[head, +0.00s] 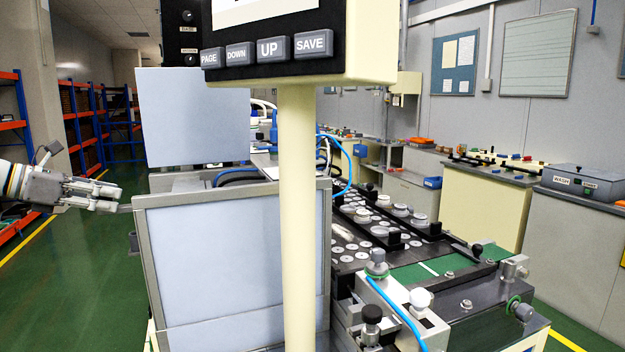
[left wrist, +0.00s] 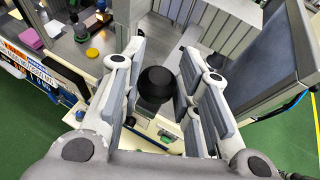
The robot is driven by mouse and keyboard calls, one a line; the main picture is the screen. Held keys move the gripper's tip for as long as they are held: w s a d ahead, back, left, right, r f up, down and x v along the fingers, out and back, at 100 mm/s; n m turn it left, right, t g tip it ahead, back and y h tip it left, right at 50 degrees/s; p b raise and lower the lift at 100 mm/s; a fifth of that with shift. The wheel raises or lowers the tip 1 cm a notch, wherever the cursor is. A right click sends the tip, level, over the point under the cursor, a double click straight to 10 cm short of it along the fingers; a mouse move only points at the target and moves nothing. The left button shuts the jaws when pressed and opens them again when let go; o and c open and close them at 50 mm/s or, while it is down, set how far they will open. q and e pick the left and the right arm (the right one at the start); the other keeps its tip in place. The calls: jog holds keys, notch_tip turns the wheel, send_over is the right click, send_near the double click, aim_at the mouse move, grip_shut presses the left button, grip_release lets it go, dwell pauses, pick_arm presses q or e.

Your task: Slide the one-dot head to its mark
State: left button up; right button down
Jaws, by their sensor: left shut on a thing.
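My left gripper (head: 92,195) reaches in from the left of the head view, with its fingertips by the left edge of the grey panel. In the left wrist view the fingers (left wrist: 160,75) stand on either side of a black round knob (left wrist: 157,90) and are shut on it. In the head view this knob is hidden behind the panel. No dots can be made out on the knob, so I cannot tell whether it belongs to the one-dot head. No mark for it can be made out either. My right gripper is not in view.
The large grey panel (head: 235,262) and the cream post (head: 296,200) with a button box (head: 300,50) block much of the machine. A conveyor with round speaker parts (head: 362,214) lies at the right. Green floor (head: 95,285) is clear at the left.

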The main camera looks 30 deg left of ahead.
pick_arm(q)
jog(key=shift+s+a+r, duration=0.2)
jog(key=shift+s+a, duration=0.55)
jog(key=shift+s, duration=0.05)
jog(key=o, duration=1.1)
jog(key=shift+w+f, duration=0.1)
jog(key=shift+f, duration=0.1)
jog(key=v, duration=1.2)
jog(key=shift+f, duration=0.1)
